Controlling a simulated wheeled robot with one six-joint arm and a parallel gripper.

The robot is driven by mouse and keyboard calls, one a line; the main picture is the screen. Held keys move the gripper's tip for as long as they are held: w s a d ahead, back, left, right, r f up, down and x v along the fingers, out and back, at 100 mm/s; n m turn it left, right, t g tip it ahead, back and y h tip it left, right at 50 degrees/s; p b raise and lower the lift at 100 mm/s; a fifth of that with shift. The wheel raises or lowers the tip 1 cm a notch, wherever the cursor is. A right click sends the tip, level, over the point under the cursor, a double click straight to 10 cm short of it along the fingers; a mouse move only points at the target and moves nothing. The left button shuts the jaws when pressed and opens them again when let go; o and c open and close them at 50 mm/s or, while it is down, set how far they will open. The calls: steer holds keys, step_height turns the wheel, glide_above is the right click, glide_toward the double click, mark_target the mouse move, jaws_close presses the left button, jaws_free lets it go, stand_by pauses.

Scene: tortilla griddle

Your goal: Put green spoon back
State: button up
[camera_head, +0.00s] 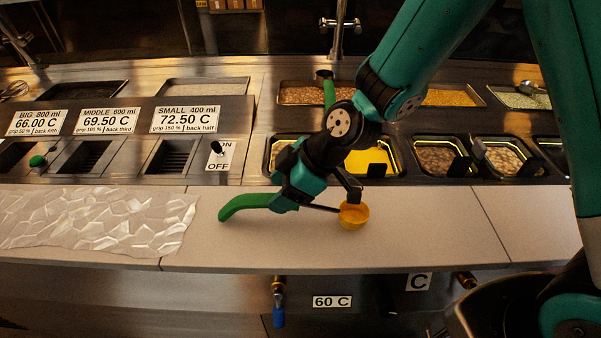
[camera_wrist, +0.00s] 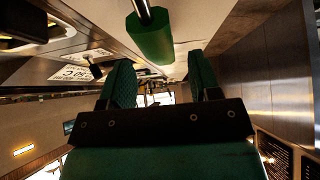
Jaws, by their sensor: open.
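The green spoon lies on the pale counter in the head view, its curved green handle (camera_head: 245,204) pointing left. A dark shaft runs right from it to a round bowl (camera_head: 353,215) that looks yellow. My gripper (camera_head: 286,203) is low over the counter at the right end of the handle and partly hides it. In the wrist view my gripper's two green fingers (camera_wrist: 163,75) are apart, with nothing clamped between them. The green handle (camera_wrist: 150,42) and its metal shaft show just above the fingers. I cannot tell whether they touch.
Another green-handled utensil (camera_head: 329,92) stands at the back food bins. A yellow-filled bin (camera_head: 371,161) and other bins (camera_head: 436,160) line the counter's rear. A clear textured sheet (camera_head: 90,220) covers the left counter. The right counter (camera_head: 445,225) is clear.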

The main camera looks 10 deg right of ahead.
steer(key=b+v, duration=0.1)
steer(key=v, duration=0.6)
steer(key=shift+s+d+r, duration=0.1)
steer(key=shift+r, duration=0.15)
steer(key=s+d+r+m+h, duration=0.1)
steer(key=s+d+r+m, duration=0.2)
steer(key=s, duration=0.4)
steer(key=s+d+r+m+g+h, duration=0.1)
steer(key=s+d+r+m+h, duration=0.1)
steer(key=s+r+m, duration=0.3)
steer(key=s+d+r, duration=0.1)
steer(key=s, duration=0.2)
steer(key=shift+r+m, duration=0.3)
steer(key=shift+m, duration=0.1)
